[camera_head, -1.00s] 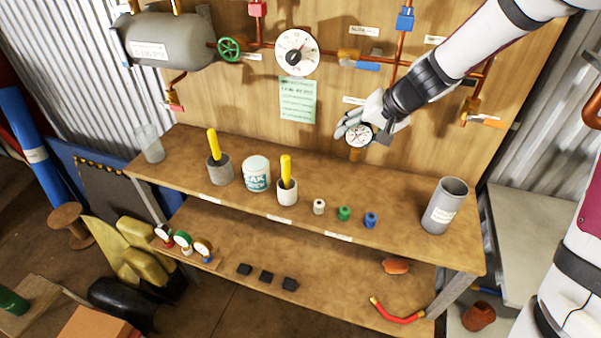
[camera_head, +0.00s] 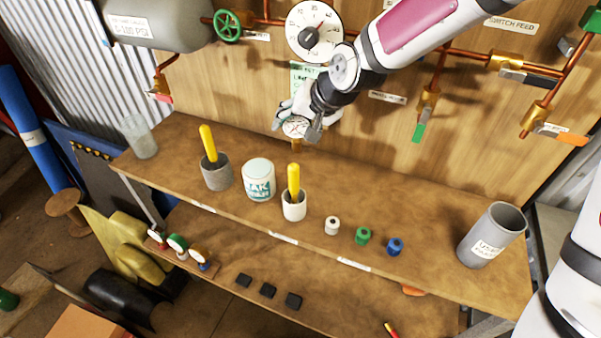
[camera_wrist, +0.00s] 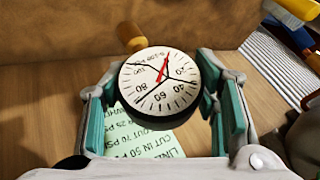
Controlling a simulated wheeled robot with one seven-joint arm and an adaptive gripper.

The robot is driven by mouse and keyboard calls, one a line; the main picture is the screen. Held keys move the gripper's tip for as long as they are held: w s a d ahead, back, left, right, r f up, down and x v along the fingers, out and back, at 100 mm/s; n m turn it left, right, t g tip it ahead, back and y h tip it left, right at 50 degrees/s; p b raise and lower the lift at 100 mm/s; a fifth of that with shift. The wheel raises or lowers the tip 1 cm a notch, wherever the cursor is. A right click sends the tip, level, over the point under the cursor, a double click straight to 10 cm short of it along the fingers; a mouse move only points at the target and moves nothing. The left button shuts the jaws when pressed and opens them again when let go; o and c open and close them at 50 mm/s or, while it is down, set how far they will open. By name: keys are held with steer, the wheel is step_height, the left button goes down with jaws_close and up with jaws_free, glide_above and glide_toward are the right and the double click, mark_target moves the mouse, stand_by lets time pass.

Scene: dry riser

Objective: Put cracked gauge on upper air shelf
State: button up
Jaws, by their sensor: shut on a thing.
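My gripper (camera_head: 296,122) is shut on the cracked gauge (camera_head: 295,129), a small round white dial with a brass stem. In the wrist view the gauge (camera_wrist: 160,82) sits between the two green-padded fingers, with dark crack lines across its face, a red needle and the stem pointing away. The gripper holds it above the back of the wooden upper shelf (camera_head: 420,255), near the wall board. Whether the stem touches anything cannot be told.
The upper shelf carries a glass jar (camera_head: 139,137), a grey cup (camera_head: 216,173), a white tin (camera_head: 258,180), a white cup (camera_head: 294,205), small coloured fittings (camera_head: 363,236) and a grey bin (camera_head: 491,236). Several gauges (camera_head: 177,246) stand on the lower shelf. Pipes and valves line the board.

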step_height(320, 180, down, 10)
steer(key=shift+r+b, duration=0.25)
steer(key=shift+b, duration=0.45)
steer(key=shift+f, duration=0.15)
steer(key=o, duration=1.3)
steer(key=shift+o, duration=0.2)
steer(key=shift+s+r, duration=0.1)
steer(key=shift+r, duration=0.2)
steer(key=p+v, duration=0.4)
steer(key=v, duration=0.7)
steer(key=shift+d+r, duration=0.25)
steer(key=shift+s, duration=0.2)
